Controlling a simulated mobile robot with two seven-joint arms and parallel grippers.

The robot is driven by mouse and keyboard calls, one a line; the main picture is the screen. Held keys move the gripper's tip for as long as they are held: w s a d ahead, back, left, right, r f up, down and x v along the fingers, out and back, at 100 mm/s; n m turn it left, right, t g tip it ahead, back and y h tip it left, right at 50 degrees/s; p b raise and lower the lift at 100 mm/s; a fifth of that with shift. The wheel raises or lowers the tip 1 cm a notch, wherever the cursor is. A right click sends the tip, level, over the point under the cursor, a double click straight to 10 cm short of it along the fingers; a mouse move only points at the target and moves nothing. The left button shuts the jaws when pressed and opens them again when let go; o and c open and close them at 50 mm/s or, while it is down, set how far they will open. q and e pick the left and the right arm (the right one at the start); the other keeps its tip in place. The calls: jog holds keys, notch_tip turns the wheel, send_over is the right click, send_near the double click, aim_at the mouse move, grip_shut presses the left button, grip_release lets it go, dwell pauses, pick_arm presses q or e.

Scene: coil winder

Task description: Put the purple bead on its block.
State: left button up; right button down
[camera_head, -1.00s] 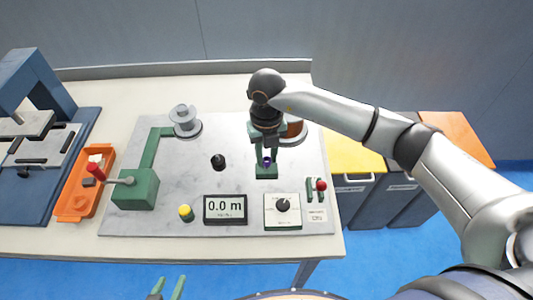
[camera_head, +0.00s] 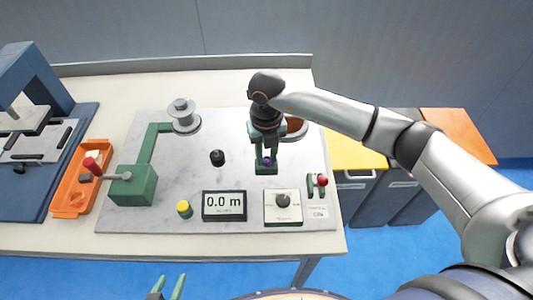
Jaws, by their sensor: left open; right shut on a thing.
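The purple bead (camera_head: 267,161) is small and dark, at the fingertips of my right gripper (camera_head: 266,158). My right gripper reaches in from the right, points down and is shut on the bead. The green block (camera_head: 266,169) is directly beneath the fingers on the grey plate. The fingers partly hide the bead, and I cannot tell whether it touches the block. My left gripper (camera_head: 166,289) shows only its green fingertips at the bottom edge, open and empty, away from the table.
The marble-grey plate (camera_head: 120,216) carries a green winder with a red-knobbed crank (camera_head: 91,164), a spool (camera_head: 183,115), a black knob (camera_head: 217,157), a yellow button (camera_head: 184,209), a display (camera_head: 223,206) and a dial box (camera_head: 283,208). An orange tray (camera_head: 69,199) lies left.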

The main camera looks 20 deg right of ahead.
jog(key=c, duration=0.6)
grip_release()
notch_tip(320, 180, up, 12)
jog(key=shift+r+b, duration=0.2)
jog(key=shift+b, duration=0.25)
